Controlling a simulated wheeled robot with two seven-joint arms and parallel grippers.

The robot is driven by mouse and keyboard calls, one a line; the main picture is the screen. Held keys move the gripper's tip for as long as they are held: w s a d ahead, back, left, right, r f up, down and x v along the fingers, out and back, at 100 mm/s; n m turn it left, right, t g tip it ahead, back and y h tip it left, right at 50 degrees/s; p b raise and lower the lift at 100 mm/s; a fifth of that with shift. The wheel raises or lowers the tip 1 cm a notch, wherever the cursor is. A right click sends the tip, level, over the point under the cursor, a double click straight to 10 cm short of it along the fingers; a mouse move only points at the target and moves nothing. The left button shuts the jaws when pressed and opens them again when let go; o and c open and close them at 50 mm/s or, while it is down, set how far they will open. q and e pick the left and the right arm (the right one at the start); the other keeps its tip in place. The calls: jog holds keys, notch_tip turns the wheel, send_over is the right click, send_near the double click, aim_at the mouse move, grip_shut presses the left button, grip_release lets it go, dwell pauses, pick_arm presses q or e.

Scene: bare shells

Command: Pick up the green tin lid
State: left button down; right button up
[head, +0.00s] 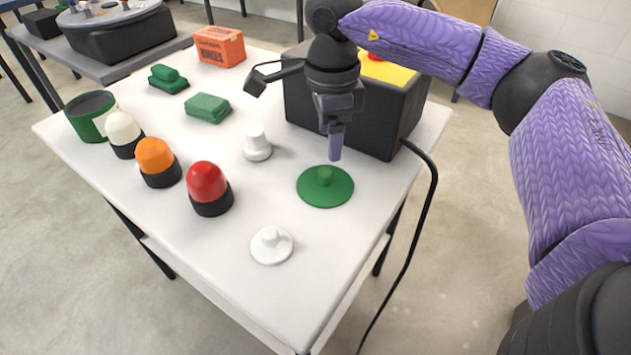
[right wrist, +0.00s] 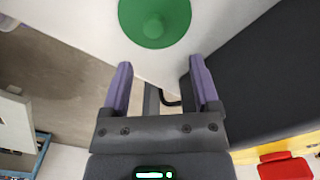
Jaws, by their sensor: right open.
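The green tin lid (head: 325,187) is a round green disc with a knob in its middle. It lies on the white table (head: 215,265), towards its right side. My right gripper (head: 335,150) is above the lid's far edge in the head view, pointing down. In the right wrist view the lid (right wrist: 154,18) is beyond the fingertips, partly cut off by the top edge. The right gripper (right wrist: 160,75) is open with nothing between its purple fingers. My left gripper is in neither view.
A black box (head: 390,120) with a yellow top stands close behind the lid. White knobbed pieces (head: 257,145) (head: 271,244) flank it. Red (head: 207,183), orange (head: 155,157) and white (head: 122,130) domes stand left, near a green tin (head: 88,118). A black cable (head: 425,220) hangs at right.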

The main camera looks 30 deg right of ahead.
aim_at(326, 171)
jog(key=f+b, duration=0.1)
jog(key=f, duration=0.1)
jog(key=f+b, duration=0.1)
jog(key=f, duration=0.1)
jog(key=f+b, duration=0.1)
jog(key=f, duration=0.2)
jog(key=shift+s+a+b, duration=0.2)
jog(key=shift+a+b, duration=0.1)
jog(key=shift+a, duration=0.05)
jog(key=shift+f, duration=0.45)
jog(key=shift+r, duration=0.25)
jog(key=shift+c, duration=1.2)
jog(key=c, duration=0.7)
grip_shut()
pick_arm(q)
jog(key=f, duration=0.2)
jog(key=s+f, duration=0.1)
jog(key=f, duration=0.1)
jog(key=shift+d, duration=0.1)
